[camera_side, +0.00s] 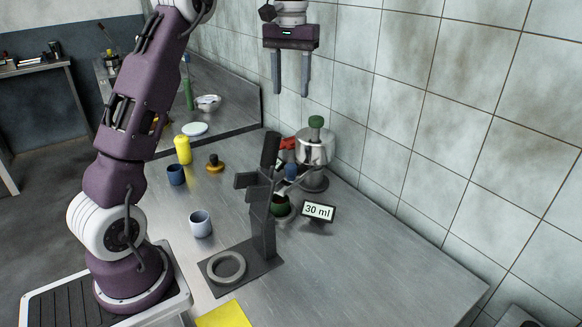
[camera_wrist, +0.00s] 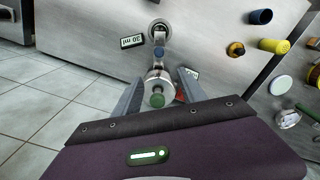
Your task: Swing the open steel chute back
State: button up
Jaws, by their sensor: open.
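A steel vessel (camera_side: 315,147) with a green knob (camera_side: 316,122) on top stands by the tiled wall. A narrow steel chute (camera_side: 283,187) with a blue knob (camera_side: 291,172) reaches from it toward a dark cup (camera_side: 281,208). The grey stand partly hides the chute. In the wrist view the chute (camera_wrist: 158,64) runs up from the vessel (camera_wrist: 161,85) toward a round opening (camera_wrist: 158,29). My gripper (camera_side: 290,93) is open and empty, fingers down, well above the counter. The wrist view shows the vessel and green knob (camera_wrist: 157,100) between my gripper's fingers (camera_wrist: 158,90), not touching.
A dark grey stand (camera_side: 263,225) rises left of the chute. A 30 ml display (camera_side: 318,211) is to its right. Blue (camera_side: 176,175) and pale (camera_side: 200,223) cups, a yellow bottle (camera_side: 183,149) and a tamper (camera_side: 214,163) stand left. The counter's front right is clear.

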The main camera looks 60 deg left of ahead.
aim_at(291, 166)
jog(key=f, duration=2.2)
jog(key=shift+s+d+f, duration=0.1)
jog(key=shift+d+f, duration=0.05)
jog(key=shift+d, duration=0.05)
jog(key=shift+c, duration=0.2)
grip_shut()
